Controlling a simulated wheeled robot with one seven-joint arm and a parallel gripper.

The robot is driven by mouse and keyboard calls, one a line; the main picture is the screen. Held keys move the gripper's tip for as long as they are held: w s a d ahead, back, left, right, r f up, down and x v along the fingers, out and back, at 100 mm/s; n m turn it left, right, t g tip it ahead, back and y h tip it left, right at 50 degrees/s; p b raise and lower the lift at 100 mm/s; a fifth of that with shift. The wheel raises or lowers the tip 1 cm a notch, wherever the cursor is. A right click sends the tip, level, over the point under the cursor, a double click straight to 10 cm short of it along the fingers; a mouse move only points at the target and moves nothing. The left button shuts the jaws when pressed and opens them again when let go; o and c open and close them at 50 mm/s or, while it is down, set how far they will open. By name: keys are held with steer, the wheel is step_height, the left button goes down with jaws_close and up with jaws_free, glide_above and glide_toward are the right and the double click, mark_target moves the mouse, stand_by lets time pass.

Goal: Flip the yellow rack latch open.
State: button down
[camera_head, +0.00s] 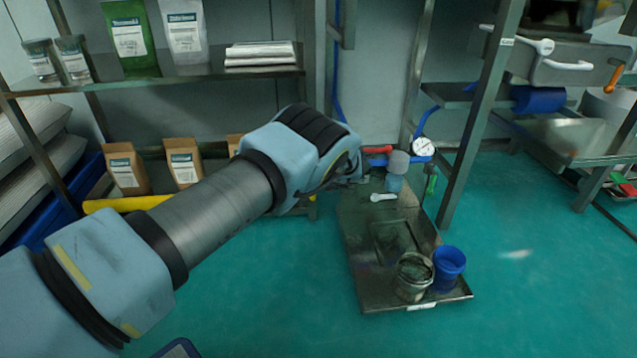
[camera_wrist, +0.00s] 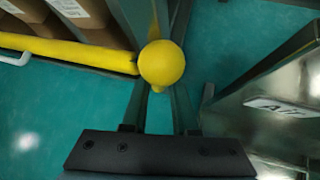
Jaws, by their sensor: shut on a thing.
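The yellow rack latch shows in the wrist view as a yellow bar (camera_wrist: 70,51) along the rack's front at upper left, with a round yellow knob (camera_wrist: 162,64) near the centre. My gripper (camera_wrist: 160,90) is shut on the latch knob, its two dark fingers reaching up to either side of it. In the head view the yellow bar (camera_head: 126,203) runs along the front of the low shelf. My arm covers its right part, and my gripper and the knob are hidden there behind my wrist.
Brown paper bags (camera_head: 183,165) stand on the shelf behind the bar. A steel platform trolley (camera_head: 360,235) with a blue cup (camera_head: 449,265), a metal pot (camera_head: 413,276) and other items stands close to the right. A steel upright is beside the knob. Green floor is clear at lower right.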

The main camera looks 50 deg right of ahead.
steer(key=shift+s+d, duration=0.1)
steer(key=c, duration=0.7)
jaws_free()
steer(key=shift+f, duration=0.1)
steer(key=shift+p+v, duration=2.35)
steer(key=shift+v, duration=3)
